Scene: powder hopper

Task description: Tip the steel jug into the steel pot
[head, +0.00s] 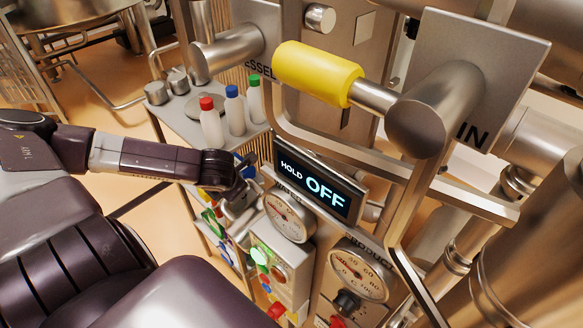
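My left gripper (246,187) reaches in from the left, beside the round gauge and below the display. It is small and dark here, and I cannot tell whether its fingers are open or shut, or whether it holds anything. My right gripper is not in view. I cannot clearly make out a steel jug or a steel pot. Small steel pieces (156,93) stand on a grey shelf (190,126) behind my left arm. A wide steel vessel (75,14) is cut off at the top left.
Bottles with red (211,124), blue (235,112) and green (255,99) caps stand on the shelf. A display (318,190) reads "HOLD OFF". Gauges (289,216), a button box (275,262), a yellow-gripped handle (318,73) and steel pipes crowd the right. Orange floor shows at left.

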